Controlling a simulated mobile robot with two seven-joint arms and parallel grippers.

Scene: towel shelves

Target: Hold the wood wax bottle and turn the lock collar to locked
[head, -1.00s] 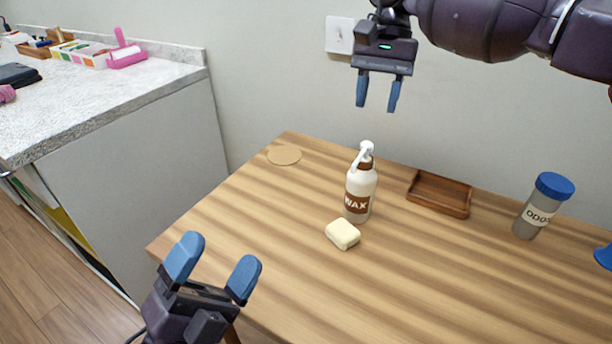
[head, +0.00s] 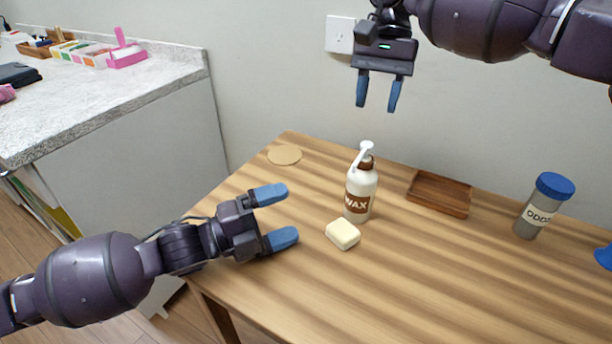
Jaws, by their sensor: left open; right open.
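The wood wax bottle (head: 360,190) stands upright on the wooden table in the head view. It is cream with a brown WAX label, a brown collar (head: 366,163) and a white pump top (head: 362,152). Whether the collar is locked cannot be told. My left gripper (head: 278,216) is open and empty, left of the bottle and apart from it, with its fingers pointing right. My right gripper (head: 377,108) is open and empty, above and slightly right of the bottle, with its fingers pointing down.
A cream block (head: 343,234) lies just in front of the bottle. A wooden tray (head: 439,194) and a blue-lidded ODDS jar (head: 541,207) stand to the right. A round coaster (head: 284,155) lies at the back left.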

